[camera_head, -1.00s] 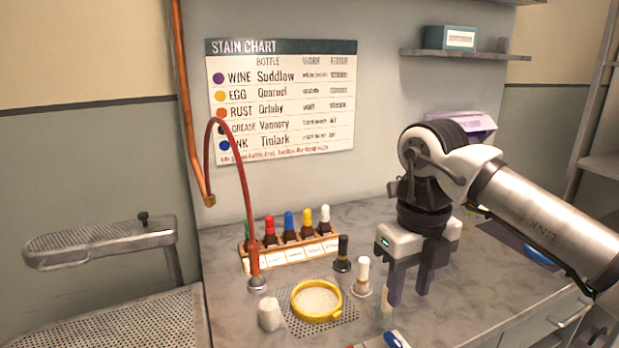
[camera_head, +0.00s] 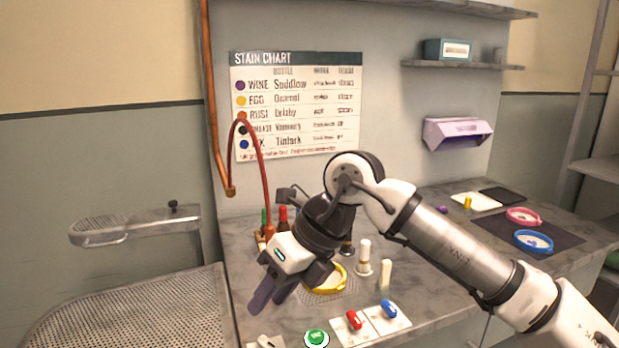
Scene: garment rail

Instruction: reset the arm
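My gripper (camera_head: 274,297) hangs tilted over the left front part of the grey counter (camera_head: 440,262). Its two dark fingers point down and to the left, show a gap between them, and hold nothing that I can see. My arm reaches in from the lower right, bent at a raised joint. The gripper and wrist hide part of the dropper bottle rack and part of the yellow ring (camera_head: 341,279) on its perforated plate.
A white-capped bottle (camera_head: 364,257) and a pale cylinder (camera_head: 385,274) stand right of the gripper. A red hose (camera_head: 262,165) arches behind. Pink (camera_head: 523,217) and blue (camera_head: 533,241) rings lie at right.

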